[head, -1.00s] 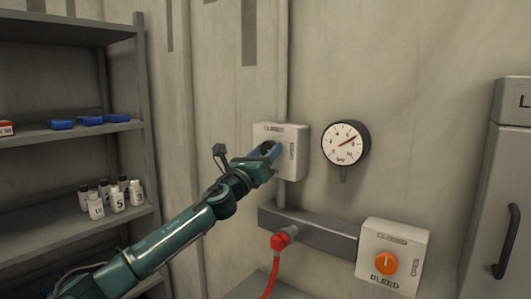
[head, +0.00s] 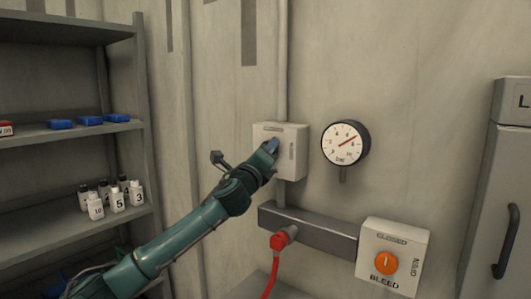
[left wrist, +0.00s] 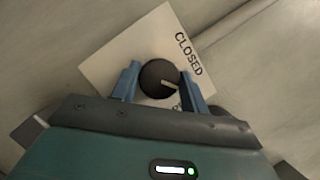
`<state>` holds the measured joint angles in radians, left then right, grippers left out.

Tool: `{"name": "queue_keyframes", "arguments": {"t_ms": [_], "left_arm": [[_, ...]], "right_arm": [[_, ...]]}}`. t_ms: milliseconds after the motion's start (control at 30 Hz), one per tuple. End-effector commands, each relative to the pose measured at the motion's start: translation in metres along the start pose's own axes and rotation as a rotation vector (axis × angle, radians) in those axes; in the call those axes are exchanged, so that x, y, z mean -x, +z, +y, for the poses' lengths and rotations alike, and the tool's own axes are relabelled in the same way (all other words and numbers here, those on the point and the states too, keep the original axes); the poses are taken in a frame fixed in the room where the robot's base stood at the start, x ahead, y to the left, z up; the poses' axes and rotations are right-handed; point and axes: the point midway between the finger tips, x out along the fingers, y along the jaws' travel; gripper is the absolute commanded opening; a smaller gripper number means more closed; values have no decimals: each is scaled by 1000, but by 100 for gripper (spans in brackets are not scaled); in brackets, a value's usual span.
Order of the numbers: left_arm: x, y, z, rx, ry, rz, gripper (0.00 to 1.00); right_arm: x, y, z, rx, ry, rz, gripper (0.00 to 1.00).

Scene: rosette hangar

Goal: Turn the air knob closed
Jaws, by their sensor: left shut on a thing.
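The air knob (left wrist: 153,80) is a dark round knob on a white box (head: 294,152) on the wall. In the left wrist view it sits between the two blue fingers of my left gripper (left wrist: 160,84), which is shut on it. In the head view my left gripper (head: 270,148) covers the knob. My right gripper is not in view.
A round gauge (head: 345,143) hangs right of the box. Below are a grey rail (head: 310,232), a red hose fitting (head: 282,238) and a BLEED box (head: 373,236) with an orange knob. A shelf (head: 70,136) with bottles stands left; a grey cabinet (head: 511,180) right.

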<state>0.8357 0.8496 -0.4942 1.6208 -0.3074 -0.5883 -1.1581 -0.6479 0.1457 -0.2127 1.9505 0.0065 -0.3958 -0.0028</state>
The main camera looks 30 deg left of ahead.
Motion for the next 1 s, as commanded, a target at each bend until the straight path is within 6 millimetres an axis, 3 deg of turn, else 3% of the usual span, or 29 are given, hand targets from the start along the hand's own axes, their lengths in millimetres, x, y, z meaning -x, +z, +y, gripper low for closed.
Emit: {"name": "queue_keyframes", "arguments": {"t_ms": [700,1000], "left_arm": [[0,0,-2,625,256,1,22],[0,1,-2,817,337,-1,22]], "right_arm": [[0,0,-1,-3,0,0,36],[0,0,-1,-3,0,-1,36]]}}
